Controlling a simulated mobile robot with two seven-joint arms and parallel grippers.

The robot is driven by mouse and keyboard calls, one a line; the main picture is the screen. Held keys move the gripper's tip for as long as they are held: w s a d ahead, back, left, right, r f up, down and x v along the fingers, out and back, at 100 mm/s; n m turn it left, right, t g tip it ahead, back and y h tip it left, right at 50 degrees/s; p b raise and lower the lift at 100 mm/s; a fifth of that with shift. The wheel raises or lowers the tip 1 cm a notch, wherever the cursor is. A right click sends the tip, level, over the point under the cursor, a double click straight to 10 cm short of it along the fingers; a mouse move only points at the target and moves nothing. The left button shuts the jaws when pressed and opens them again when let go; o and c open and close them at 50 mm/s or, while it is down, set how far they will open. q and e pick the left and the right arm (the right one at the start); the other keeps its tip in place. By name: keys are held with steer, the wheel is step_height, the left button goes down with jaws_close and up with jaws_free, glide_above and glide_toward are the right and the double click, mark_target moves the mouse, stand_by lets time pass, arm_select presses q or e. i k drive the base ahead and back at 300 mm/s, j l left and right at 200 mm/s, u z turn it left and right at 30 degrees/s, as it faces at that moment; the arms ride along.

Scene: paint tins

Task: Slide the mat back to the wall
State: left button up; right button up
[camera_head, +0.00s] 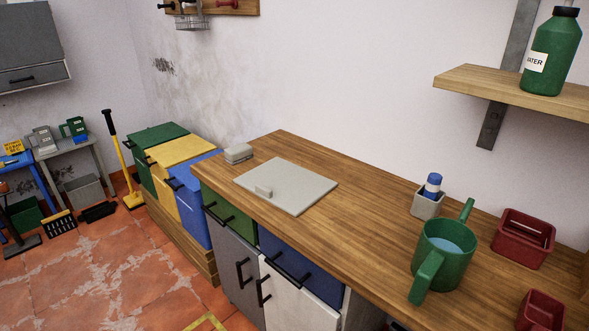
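The mat (297,188) looks like a flat, light grey rectangular sheet on the wooden worktop (350,215). It lies near the worktop's left part, with a strip of bare wood between its back edge and the wall (330,90). Neither of my grippers is in view.
A grey box-like item (238,153) stands at the worktop's back left corner. To the right stand a green watering can (445,255), a small grey holder (426,204) and red containers (522,238). The wood between mat and can is clear.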

mark_target(288, 187)
steer(key=j+z, duration=0.1)
steer(key=z, duration=0.4)
steer(key=j+z, duration=0.3)
steer(key=i+j+z, duration=0.1)
steer(key=j+z, duration=0.2)
steer(key=j, duration=0.25)
steer(key=j+z, duration=0.1)
steer(key=j, duration=0.6)
steer(key=k+j, duration=0.1)
steer(key=j, duration=0.6)
steer(key=z, duration=0.05)
